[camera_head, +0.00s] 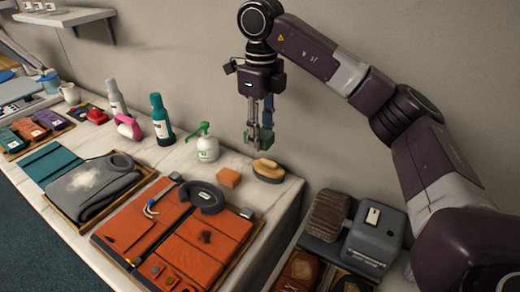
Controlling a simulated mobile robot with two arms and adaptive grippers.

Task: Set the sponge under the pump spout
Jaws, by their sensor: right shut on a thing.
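My right gripper (259,128) points down and is shut on a small green block (258,137), held in the air above the back right of the table. The fingers partly hide the block, and I cannot tell for sure that it is a sponge. The white pump bottle (208,150) with a green pump head stands to its lower left, its spout (192,136) pointing left. An orange block (228,177), also sponge-like, lies on the table right of the bottle. My left gripper is not in view.
A wooden-backed brush (268,170) lies below my right gripper. A teal-capped bottle (161,120) and a pink spray bottle (127,126) stand left of the pump bottle. An orange leather tray (200,240) fills the front. A grey machine (372,235) stands lower right.

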